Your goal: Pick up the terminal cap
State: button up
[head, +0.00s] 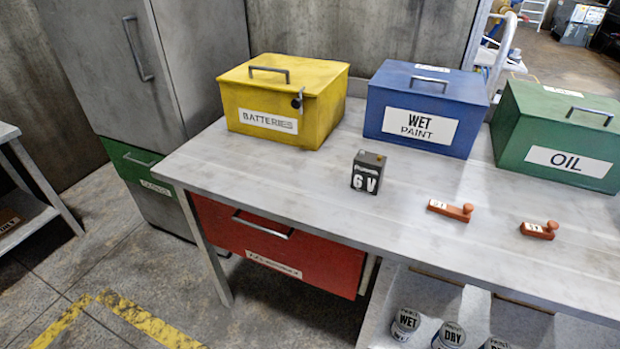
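Two small orange-red pieces lie on the grey metal table, right of the middle in the head view. Each has a flat bar with a white label and a round knob at its right end. The left piece (451,210) is longer than the right piece (539,230). They look like terminal caps, but I cannot tell which one the task names; their labels are too small to read surely. A black battery (368,172) marked 6 V stands upright on the table to their left, apart from them. My gripper is not in view.
A yellow BATTERIES box (272,122), a blue WET PAINT box (386,118) and a green OIL box (530,152) stand closed along the table's back. A red drawer (300,248) hangs under the table (260,180). Paint cans (405,324) stand below. The table's front left is clear.

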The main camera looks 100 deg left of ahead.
aim_at(537, 231)
jog(key=u, duration=2.85)
jog(key=i+l+z, duration=0.1)
jog(key=l, duration=0.35)
jog(key=i+l+z, duration=0.15)
jog(key=i+l, duration=0.15)
jog(key=i+l+z, duration=0.1)
jog(key=i+l, duration=0.15)
jog(key=l, duration=0.2)
